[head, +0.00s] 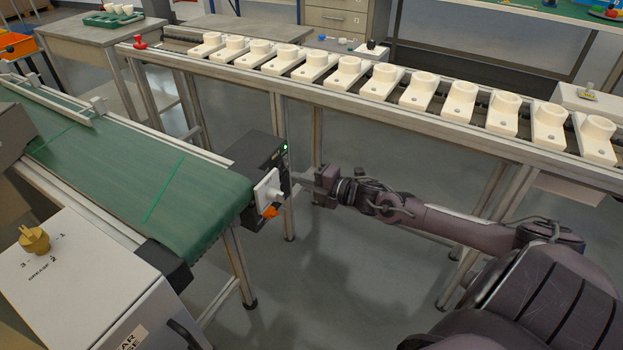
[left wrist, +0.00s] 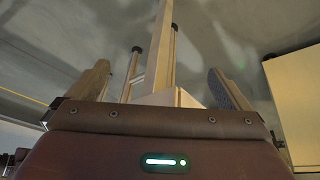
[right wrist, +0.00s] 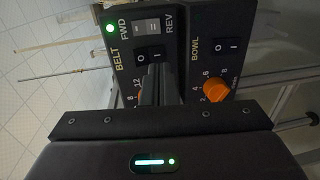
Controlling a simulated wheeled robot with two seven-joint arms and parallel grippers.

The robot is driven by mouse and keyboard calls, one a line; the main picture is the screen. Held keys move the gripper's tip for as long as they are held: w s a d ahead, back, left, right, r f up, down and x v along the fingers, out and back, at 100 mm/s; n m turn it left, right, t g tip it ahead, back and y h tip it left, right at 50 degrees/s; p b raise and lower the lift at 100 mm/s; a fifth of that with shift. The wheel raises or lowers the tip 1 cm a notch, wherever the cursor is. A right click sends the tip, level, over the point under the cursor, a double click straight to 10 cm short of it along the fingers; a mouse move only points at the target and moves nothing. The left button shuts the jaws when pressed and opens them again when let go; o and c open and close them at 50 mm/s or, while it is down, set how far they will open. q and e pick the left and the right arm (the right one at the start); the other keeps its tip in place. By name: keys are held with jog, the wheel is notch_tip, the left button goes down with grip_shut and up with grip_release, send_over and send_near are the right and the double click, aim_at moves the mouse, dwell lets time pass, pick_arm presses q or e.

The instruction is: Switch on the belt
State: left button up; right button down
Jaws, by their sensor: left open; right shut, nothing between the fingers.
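The green belt (head: 140,180) runs across the left of the head view. A dark control box (head: 258,150) sits at its near right end, with a lit green lamp (head: 285,148). In the right wrist view the BELT panel (right wrist: 122,72) has a grey FWD/REV switch (right wrist: 146,27) and a black O/I rocker (right wrist: 150,53). My right gripper (right wrist: 156,75) is shut and empty, its fingertips at the lower edge of this rocker; I cannot tell if they touch. The fingers hide most of the dial below. My left gripper (left wrist: 160,85) is open; it does not show in the head view.
A BOWL panel (right wrist: 200,50) with its own O/I rocker (right wrist: 229,50) and orange knob (right wrist: 216,90) is close beside. A rail with several white lamp holders (head: 380,82) stands behind my right arm. A grey cabinet with a brass knob (head: 34,240) stands front left.

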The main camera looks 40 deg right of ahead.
pick_arm(q)
jog(key=shift+s+a+r+g+y+p, duration=0.15)
jog(key=shift+a+g+p, duration=0.1)
jog(key=shift+a, duration=0.15)
jog(key=shift+s+a+r+g+y+p, duration=0.15)
jog(key=shift+a+p, duration=0.1)
jog(key=shift+a, duration=0.15)
pick_arm(e)
jog(key=shift+v, duration=2.05)
pick_arm(q)
jog(key=shift+f, duration=0.1)
